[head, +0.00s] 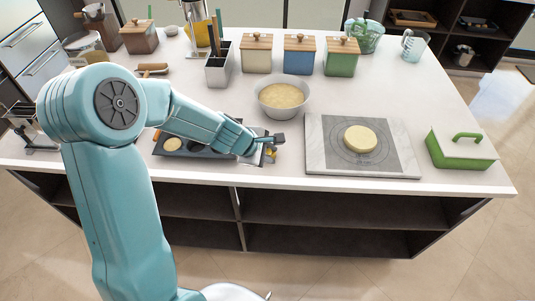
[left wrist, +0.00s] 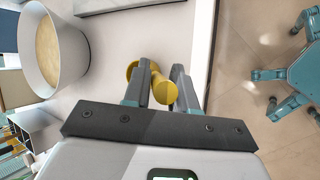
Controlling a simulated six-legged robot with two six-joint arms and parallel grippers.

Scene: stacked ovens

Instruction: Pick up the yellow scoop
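The yellow scoop (left wrist: 163,88) lies near the front edge of the white counter, with its rounded part and a thicker end showing in the left wrist view. In the head view a bit of the scoop (head: 271,154) shows just below my left gripper (head: 275,140). My left gripper (left wrist: 163,68) points down at it with its two fingers apart, one on each side of the scoop. The left finger hides part of it. I see no clear grip on it. My right gripper is in neither view.
A bowl of batter (head: 283,99) stands behind the gripper. A marble board (head: 313,160) with a round of dough (head: 360,139) is to the right. A dark muffin tray (head: 172,152) sits to the left, partly behind my arm. Lidded canisters (head: 299,57) stand farther back.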

